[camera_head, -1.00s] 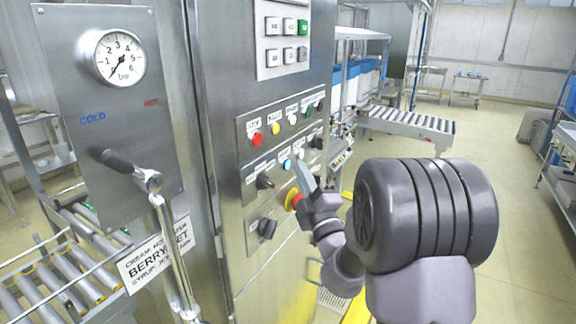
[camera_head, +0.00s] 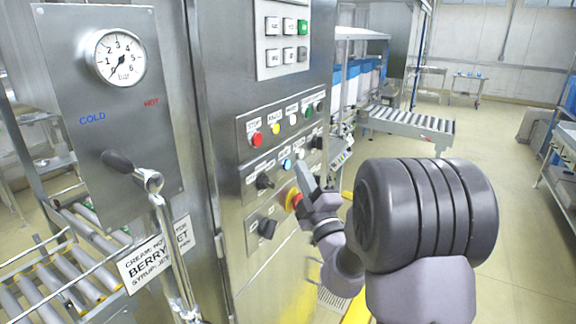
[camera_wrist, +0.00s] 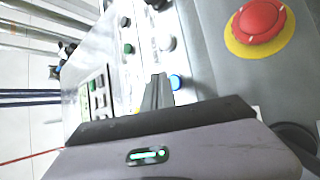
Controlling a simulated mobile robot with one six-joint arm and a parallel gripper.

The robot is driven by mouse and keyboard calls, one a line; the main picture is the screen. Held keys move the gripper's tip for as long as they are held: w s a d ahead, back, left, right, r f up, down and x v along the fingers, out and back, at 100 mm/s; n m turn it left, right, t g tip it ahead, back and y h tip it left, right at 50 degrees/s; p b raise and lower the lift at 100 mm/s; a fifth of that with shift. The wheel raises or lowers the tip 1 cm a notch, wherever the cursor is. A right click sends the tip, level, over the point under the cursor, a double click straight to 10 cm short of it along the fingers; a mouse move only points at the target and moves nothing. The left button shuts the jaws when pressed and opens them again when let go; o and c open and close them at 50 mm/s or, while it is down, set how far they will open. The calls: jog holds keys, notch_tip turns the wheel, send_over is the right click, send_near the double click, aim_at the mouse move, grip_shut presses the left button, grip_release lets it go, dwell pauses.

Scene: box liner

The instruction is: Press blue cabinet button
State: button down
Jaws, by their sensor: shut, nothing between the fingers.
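The blue button (camera_head: 287,164) is on the lower button row of the steel cabinet's front panel. In the wrist view the blue button (camera_wrist: 175,82) shows just right of the fingertips. My gripper (camera_head: 303,168) is shut and empty, its fingertips close to the panel at the right of the blue button. In the wrist view my gripper (camera_wrist: 158,80) shows as narrow closed fingers pointing at the panel. I cannot tell whether the tips touch the panel; the blue button itself appears apart from them.
A red emergency stop (camera_head: 292,199) on a yellow base sits just below my gripper; it is large in the wrist view (camera_wrist: 259,21). A red button (camera_head: 257,140), a yellow button (camera_head: 276,129) and black knobs (camera_head: 264,182) are nearby. A lever (camera_head: 150,180) and gauge stand left.

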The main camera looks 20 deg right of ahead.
dwell(0.3)
jog(key=shift+w+a+p, duration=0.25)
jog(key=shift+w+p, duration=0.15)
jog(key=shift+p, duration=0.05)
jog(key=shift+w+a+p, duration=0.25)
jog(key=shift+p, duration=0.05)
dwell(0.5)
dwell(0.4)
jog(key=shift+s+d, duration=0.45)
jog(key=shift+s, duration=0.15)
jog(key=s+d, duration=0.1)
jog(key=s, duration=0.1)
jog(key=s+d, duration=0.2)
jog(key=shift+d, duration=0.1)
dwell(0.8)
